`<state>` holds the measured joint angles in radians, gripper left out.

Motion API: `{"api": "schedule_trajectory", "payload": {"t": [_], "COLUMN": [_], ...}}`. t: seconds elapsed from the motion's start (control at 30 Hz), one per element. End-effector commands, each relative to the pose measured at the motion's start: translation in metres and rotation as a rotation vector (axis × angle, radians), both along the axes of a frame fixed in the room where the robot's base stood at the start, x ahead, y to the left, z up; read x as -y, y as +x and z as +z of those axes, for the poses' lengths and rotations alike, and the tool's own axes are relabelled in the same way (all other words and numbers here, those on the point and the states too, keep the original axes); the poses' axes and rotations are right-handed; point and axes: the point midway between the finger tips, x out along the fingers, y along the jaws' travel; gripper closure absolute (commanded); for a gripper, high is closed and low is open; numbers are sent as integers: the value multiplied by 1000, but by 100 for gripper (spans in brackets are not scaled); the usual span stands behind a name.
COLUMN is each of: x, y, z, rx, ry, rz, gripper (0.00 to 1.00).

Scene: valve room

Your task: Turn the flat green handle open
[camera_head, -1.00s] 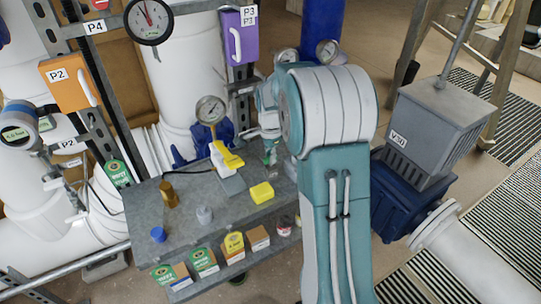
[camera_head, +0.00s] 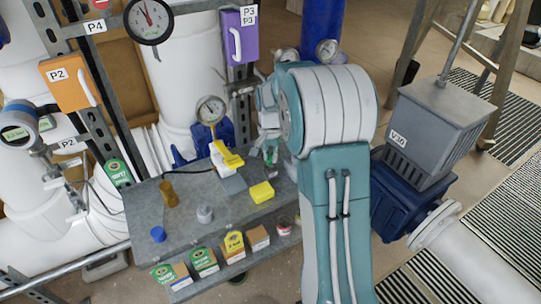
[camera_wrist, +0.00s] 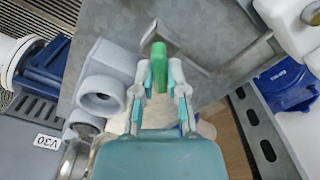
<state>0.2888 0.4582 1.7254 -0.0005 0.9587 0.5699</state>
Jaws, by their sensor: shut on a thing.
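The flat green handle (camera_wrist: 160,62) stands between the fingertips of my gripper (camera_wrist: 160,78) in the wrist view. The two teal fingers are closed on its sides, one on each face. A grey metal fitting (camera_wrist: 162,36) lies just behind the handle's far end. In the head view my gripper (camera_head: 270,147) is at the back right of the grey bench, beside my arm. Only a small bit of green shows there, and my arm hides much of the area.
The grey bench (camera_head: 135,205) carries a yellow block (camera_head: 262,192), a brass piece (camera_head: 168,194) and a blue cap (camera_head: 158,234). A yellow-handled valve (camera_head: 228,158) stands left of my gripper under a gauge (camera_head: 210,110). The grey V30 box (camera_head: 435,130) stands right of my arm.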

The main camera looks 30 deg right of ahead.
Motion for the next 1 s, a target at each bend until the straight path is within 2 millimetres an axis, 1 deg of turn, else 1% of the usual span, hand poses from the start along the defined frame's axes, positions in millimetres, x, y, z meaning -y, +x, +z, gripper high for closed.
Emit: {"api": "schedule_trajectory", "payload": {"t": [0.6, 0.8, 1.0], "x": [-1, -1, 0], "y": [2, 2, 2], "z": [0, 0, 0], "rx": [5, 5, 6], "ry": [-1, -1, -2], "rz": [576, 727, 833], "gripper": [100, 100, 100]}}
